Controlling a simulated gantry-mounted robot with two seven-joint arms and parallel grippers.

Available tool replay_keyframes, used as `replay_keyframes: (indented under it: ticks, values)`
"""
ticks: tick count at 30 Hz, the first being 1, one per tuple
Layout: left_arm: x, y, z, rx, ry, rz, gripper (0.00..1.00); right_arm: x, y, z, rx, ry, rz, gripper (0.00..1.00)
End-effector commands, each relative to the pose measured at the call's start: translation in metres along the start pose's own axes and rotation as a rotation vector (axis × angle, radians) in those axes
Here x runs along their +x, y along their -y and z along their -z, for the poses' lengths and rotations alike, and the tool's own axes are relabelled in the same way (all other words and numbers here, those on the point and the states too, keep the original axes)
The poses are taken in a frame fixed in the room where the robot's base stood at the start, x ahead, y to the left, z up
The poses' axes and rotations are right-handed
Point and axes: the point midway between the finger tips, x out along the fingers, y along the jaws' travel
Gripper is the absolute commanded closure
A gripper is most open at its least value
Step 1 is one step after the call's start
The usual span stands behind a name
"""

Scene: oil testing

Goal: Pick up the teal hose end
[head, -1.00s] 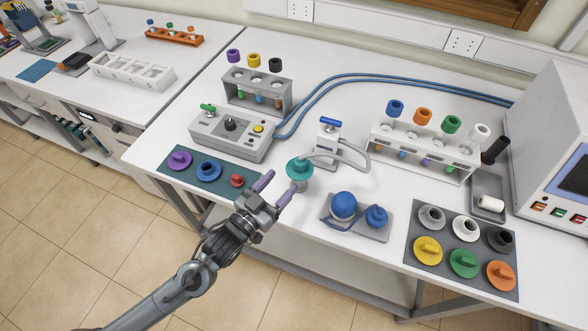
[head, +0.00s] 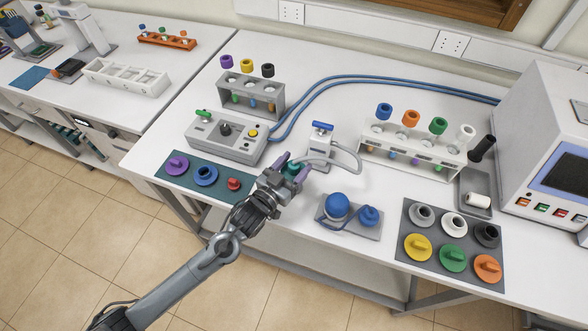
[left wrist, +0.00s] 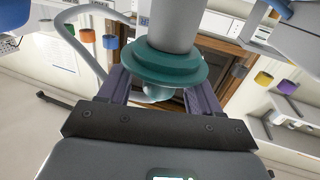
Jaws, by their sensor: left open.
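In the left wrist view the teal flange (left wrist: 165,66) fills the space ahead of the palm, between two purple fingers. My left gripper (head: 292,168) is open, with its fingers on either side of the hose end. Whether the fingers touch it cannot be told. The gripper hides the lower part of the hose end in the head view. My right gripper is not in view.
A grey control box (head: 228,136) and a dark mat with coloured caps (head: 243,196) lie to the left. A grey plate with blue bulbs (head: 352,226) lies to the right. Tube racks (head: 412,158) stand behind, and a mat of caps (head: 440,226) lies farther right.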

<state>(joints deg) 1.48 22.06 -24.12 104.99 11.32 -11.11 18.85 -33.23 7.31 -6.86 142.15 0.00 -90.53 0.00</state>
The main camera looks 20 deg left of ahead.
Motion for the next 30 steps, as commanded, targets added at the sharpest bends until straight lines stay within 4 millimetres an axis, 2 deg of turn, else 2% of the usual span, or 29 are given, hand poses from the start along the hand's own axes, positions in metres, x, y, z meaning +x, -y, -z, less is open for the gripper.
replay_keyframes:
  ticks: [5,16,25,30]
  values:
    - [0.000,0.000,0.000,0.000,-0.001,0.000,0.38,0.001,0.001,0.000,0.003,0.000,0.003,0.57]
    - [0.000,0.000,0.000,0.000,-0.001,0.000,0.93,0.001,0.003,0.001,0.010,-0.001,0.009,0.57]
    - [0.000,0.000,0.004,0.000,-0.004,0.000,0.94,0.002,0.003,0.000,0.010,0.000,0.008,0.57]
    - [0.000,0.000,0.023,-0.001,-0.007,0.000,0.94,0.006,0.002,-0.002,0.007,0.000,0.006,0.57]
